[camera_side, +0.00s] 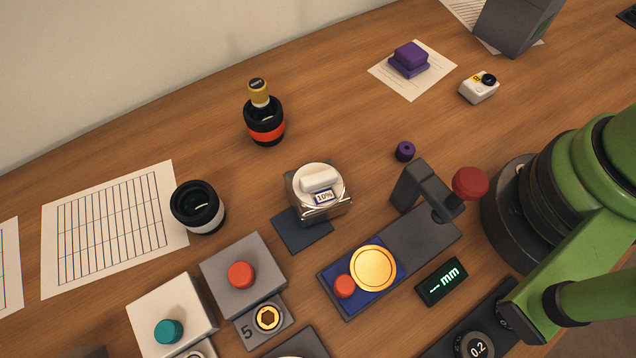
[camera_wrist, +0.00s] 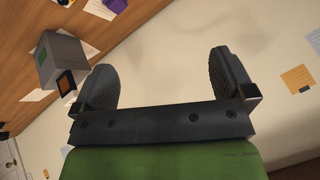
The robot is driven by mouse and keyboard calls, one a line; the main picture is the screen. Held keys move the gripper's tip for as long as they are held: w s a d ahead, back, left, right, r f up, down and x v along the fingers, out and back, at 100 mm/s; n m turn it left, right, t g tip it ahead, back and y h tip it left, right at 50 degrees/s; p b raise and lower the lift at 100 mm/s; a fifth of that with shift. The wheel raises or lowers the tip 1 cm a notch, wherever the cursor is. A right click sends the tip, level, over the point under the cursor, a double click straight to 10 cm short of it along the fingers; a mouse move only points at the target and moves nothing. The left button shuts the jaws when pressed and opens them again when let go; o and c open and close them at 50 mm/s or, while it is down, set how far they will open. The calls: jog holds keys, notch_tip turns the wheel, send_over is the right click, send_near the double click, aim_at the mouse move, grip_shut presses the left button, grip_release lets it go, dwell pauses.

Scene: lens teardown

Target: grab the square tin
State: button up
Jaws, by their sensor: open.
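The square tin (camera_side: 325,214) looks like a shiny metallic box near the middle of the table in the side view. A white round piece with a raised bar and a "10%" label (camera_side: 319,184) sits on top of it and hides most of its upper face. A dark flat pad (camera_side: 301,232) lies at its front left. My gripper (camera_wrist: 162,68) shows only in the wrist view, open with nothing between its fingers. It faces the pale wall, and the tin is not in that view.
A gauge stand (camera_side: 408,236) with a gold disc (camera_side: 373,267) stands close to the tin's right. A dark bottle (camera_side: 264,120) is behind it, and a black-and-white cup (camera_side: 198,207) is to its left. A button box (camera_side: 243,275) is at front left. Table behind the tin is fairly clear.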

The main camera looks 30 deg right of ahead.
jog(key=w+a+f+g, duration=0.3)
jog(key=w+a, duration=0.3)
jog(key=n+g+h, duration=0.1)
jog(key=n+g, duration=0.1)
jog(key=g, duration=0.2)
send_over(320, 177)
jog(key=f, duration=1.7)
jog(key=shift+w+d, duration=0.2)
jog(key=shift+d, duration=0.15)
notch_tip(320, 177, down, 4)
jog(key=shift+a+r, duration=0.15)
jog(key=shift+r, duration=0.1)
jog(key=shift+s+a+f, duration=0.1)
jog(key=shift+a+f, duration=0.1)
jog(key=shift+f, duration=1.4)
jog(key=shift+s+a+f, duration=0.1)
jog(key=shift+a+f, duration=0.05)
jog(key=shift+f, duration=1.4)
jog(key=c, duration=1)
